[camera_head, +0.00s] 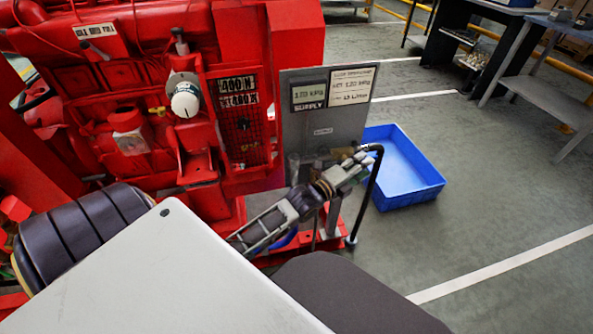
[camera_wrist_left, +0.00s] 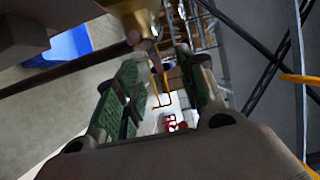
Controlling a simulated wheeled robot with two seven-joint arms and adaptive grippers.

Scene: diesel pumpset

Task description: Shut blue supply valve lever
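My left gripper (camera_head: 352,170) is at the lower part of the grey supply panel (camera_head: 322,132) in the head view, beside a black hose (camera_head: 373,190). In the left wrist view, its two green-padded fingers (camera_wrist_left: 158,70) stand apart with a gap between them. A brass fitting (camera_wrist_left: 138,22) with a thin stem shows at the top of that gap, near the fingertips. I cannot make out the blue lever or its angle; the gripper may hide it in the head view. My right gripper is in neither view.
A red diesel engine (camera_head: 110,75) with a white filter (camera_head: 185,98) stands left of the panel. A blue tray (camera_head: 412,165) lies on the floor to the right. Workbenches (camera_head: 470,45) stand at the back right. The grey floor at right is clear.

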